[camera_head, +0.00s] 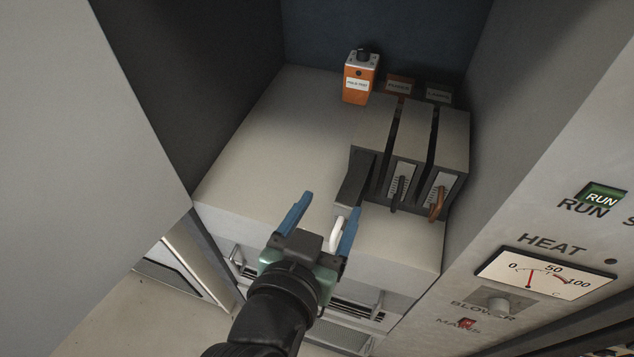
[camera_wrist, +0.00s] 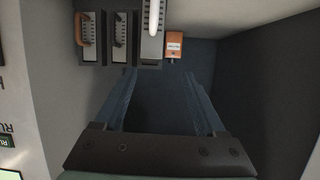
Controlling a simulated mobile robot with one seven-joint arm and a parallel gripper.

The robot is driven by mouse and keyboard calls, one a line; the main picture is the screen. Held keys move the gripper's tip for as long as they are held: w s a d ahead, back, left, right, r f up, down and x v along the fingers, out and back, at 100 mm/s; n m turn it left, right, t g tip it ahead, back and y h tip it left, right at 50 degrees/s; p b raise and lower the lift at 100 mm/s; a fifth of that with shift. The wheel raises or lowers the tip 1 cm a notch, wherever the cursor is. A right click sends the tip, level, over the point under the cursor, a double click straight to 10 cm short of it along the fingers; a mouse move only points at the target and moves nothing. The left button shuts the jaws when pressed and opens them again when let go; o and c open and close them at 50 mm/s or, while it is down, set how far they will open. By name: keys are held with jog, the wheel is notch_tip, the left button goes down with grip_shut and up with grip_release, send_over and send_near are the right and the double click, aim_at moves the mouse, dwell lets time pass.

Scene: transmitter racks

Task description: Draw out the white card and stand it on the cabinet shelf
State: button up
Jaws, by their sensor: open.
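The white card, with its white handle (camera_head: 337,234), is at the left slot of the card rack (camera_head: 372,127). Its dark body (camera_head: 351,186) stands out in front of the other two cards. In the wrist view the white handle (camera_wrist: 154,17) is at the top edge, partly cut off. My gripper (camera_head: 331,204) is open and empty, with blue fingers. In the head view the handle appears beside the right finger; in the wrist view it lies above the fingers (camera_wrist: 160,78), not between them. The cabinet shelf (camera_head: 270,150) is bare left of the rack.
A card with a black handle (camera_head: 399,190) and one with a brown handle (camera_head: 437,203) sit in the rack. An orange box (camera_head: 360,78) stands at the back of the shelf. Cabinet walls close both sides. A panel with a heat meter (camera_head: 540,272) is at the right.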

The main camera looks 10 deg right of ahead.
aim_at(357, 181)
jog(key=shift+g, duration=0.5)
jog(key=p+x, duration=0.1)
jog(key=x, duration=0.2)
jog(key=p+x, duration=0.2)
jog(key=x, duration=0.2)
jog(key=d+p+x, duration=0.1)
jog(key=p+x, duration=0.1)
jog(key=x, duration=0.2)
jog(key=shift+s+d+f, duration=0.15)
jog(key=shift+s+f, duration=0.05)
grip_shut()
